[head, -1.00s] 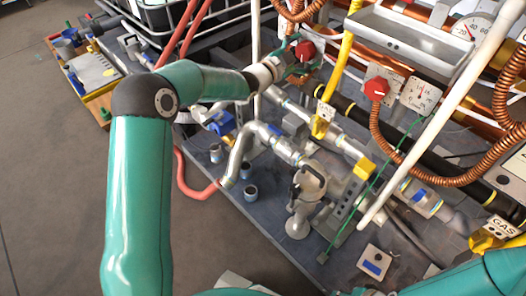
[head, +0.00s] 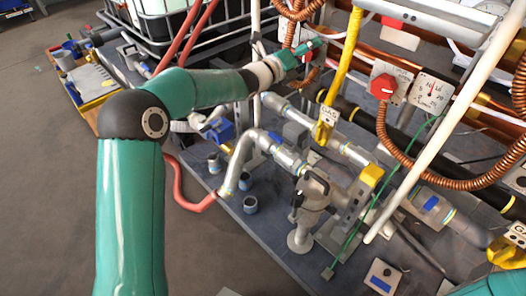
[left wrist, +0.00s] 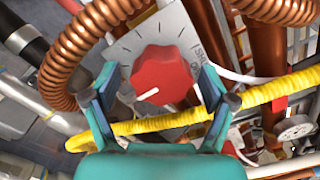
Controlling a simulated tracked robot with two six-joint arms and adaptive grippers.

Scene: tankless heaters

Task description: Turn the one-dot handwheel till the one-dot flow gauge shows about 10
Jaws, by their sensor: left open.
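My left gripper (head: 308,49) is open at a red handwheel at the upper middle of the head view. In the left wrist view my left gripper (left wrist: 158,88) has a finger on each side of this red handwheel (left wrist: 165,72), apart from it. The wheel has a white pointer mark and sits on a pale plate with dial ticks. I cannot make out a dot mark on it. Another red handwheel (head: 383,86) stands right of it, beside a white square gauge (head: 432,92) whose reading is too small to tell. My right gripper is out of view.
A yellow hose (left wrist: 140,125) crosses close to my left fingers. Ribbed copper hoses (left wrist: 75,60) hang beside the wheel. In the head view, a white pole (head: 440,135) and a yellow pipe (head: 345,60) stand near. Grey pipework (head: 270,145) fills the bench below.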

